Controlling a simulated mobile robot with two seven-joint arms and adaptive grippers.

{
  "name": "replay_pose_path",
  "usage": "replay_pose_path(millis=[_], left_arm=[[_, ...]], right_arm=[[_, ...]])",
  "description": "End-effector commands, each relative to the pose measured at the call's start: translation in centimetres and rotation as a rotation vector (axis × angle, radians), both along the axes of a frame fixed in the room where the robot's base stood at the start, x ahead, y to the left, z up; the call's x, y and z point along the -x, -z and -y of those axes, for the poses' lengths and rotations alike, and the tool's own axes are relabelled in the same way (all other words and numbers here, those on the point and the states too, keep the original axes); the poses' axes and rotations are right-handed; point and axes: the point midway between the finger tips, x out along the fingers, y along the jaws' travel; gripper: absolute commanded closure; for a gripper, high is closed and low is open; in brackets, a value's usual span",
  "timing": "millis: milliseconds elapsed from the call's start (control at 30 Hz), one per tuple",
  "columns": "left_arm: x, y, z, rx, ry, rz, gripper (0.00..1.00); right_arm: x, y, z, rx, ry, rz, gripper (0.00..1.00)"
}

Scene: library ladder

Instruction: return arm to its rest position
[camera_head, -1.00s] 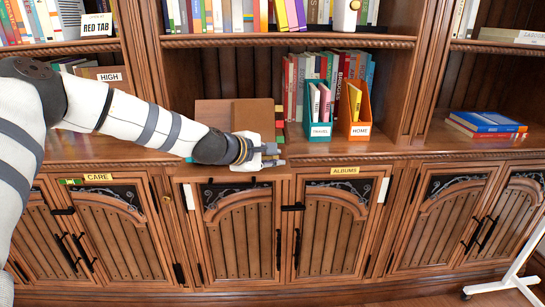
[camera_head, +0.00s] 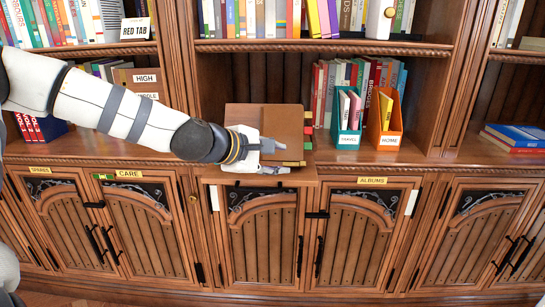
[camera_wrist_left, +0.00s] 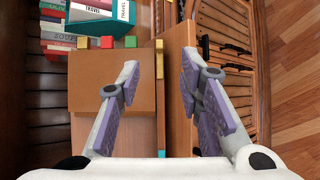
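My left arm (camera_head: 135,115) reaches in from the left, stretched across the front of the bookcase. My left gripper (camera_head: 278,158) is at the lower front of a brown box-like piece (camera_head: 268,128) on the counter. In the left wrist view the two fingers of the left gripper (camera_wrist_left: 170,85) are spread apart. The edge of the brown piece (camera_wrist_left: 115,85) and a wooden board (camera_wrist_left: 178,60) show between and under them, and nothing is visibly gripped. My right gripper is not in either view.
A teal TRAVEL holder (camera_head: 348,135) and an orange HOME holder (camera_head: 388,138) stand right of the brown piece. Blue books (camera_head: 512,135) lie further right. A shelf of books (camera_head: 300,20) runs above. Closed cabinet doors (camera_head: 262,240) are below the counter (camera_head: 430,158).

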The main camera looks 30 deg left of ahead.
Motion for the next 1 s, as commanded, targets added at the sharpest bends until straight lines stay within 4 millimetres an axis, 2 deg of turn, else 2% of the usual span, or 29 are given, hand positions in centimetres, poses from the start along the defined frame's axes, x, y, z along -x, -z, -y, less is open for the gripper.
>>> replay_pose_path(millis=[200,600,667,767,833,900,967,1000], left_arm=[[1.4,-0.8,-0.2,0.000,0.001,0.000,0.67],[1.4,-0.7,-0.2,0.000,0.000,-0.001,0.67],[1.6,-0.1,-0.1,-0.018,0.008,-0.013,0.67],[3.1,4.5,1.0,-0.158,0.079,-0.112,0.67],[5.6,10.1,2.4,-0.331,0.194,-0.232,0.67],[9.4,16.0,3.9,-0.507,0.356,-0.356,0.67],[13.3,20.5,5.1,-0.638,0.516,-0.451,0.67],[16.2,23.1,5.9,-0.713,0.633,-0.508,0.67]], right_arm=[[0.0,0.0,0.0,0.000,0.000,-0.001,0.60],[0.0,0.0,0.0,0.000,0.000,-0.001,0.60],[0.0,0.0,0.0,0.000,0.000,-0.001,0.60],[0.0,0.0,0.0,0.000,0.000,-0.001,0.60],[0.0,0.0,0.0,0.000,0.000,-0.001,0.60],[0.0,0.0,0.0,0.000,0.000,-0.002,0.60],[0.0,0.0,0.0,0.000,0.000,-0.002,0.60],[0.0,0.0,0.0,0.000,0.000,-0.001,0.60]])
